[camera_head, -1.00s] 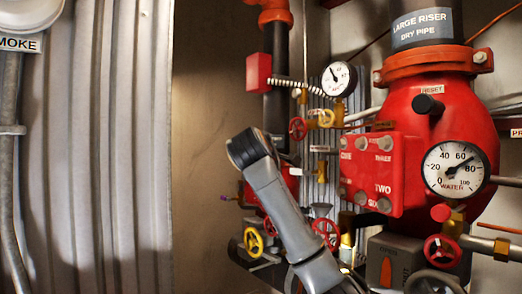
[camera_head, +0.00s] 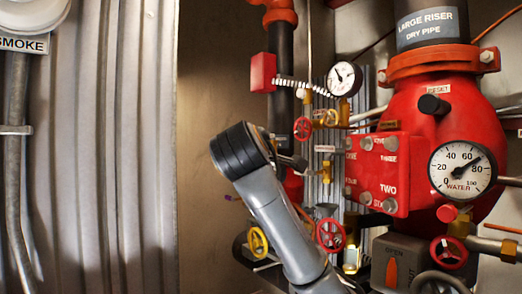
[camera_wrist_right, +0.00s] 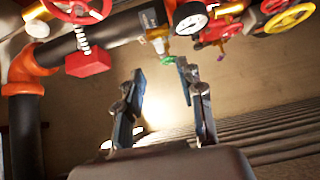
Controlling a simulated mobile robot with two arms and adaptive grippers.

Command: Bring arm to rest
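One of my arms (camera_head: 285,225), grey with a black ring-shaped joint, rises from the bottom of the head view in front of the riser piping. I take it for the right arm. Its black joint stands before the brown wall, left of the red riser. In the right wrist view my right gripper (camera_wrist_right: 161,70) is open and empty, its two blue-grey fingers well apart. The brown wall shows between and behind them. The fingers are not clear in the head view. My left gripper is not in view.
The red dry-pipe riser (camera_head: 440,125) stands at the right with gauges, a red box (camera_head: 377,172) and valves. A red handwheel (camera_head: 331,236) and a yellow handwheel (camera_head: 257,242) are close to the arm. Corrugated wall (camera_head: 110,150) and open space lie left.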

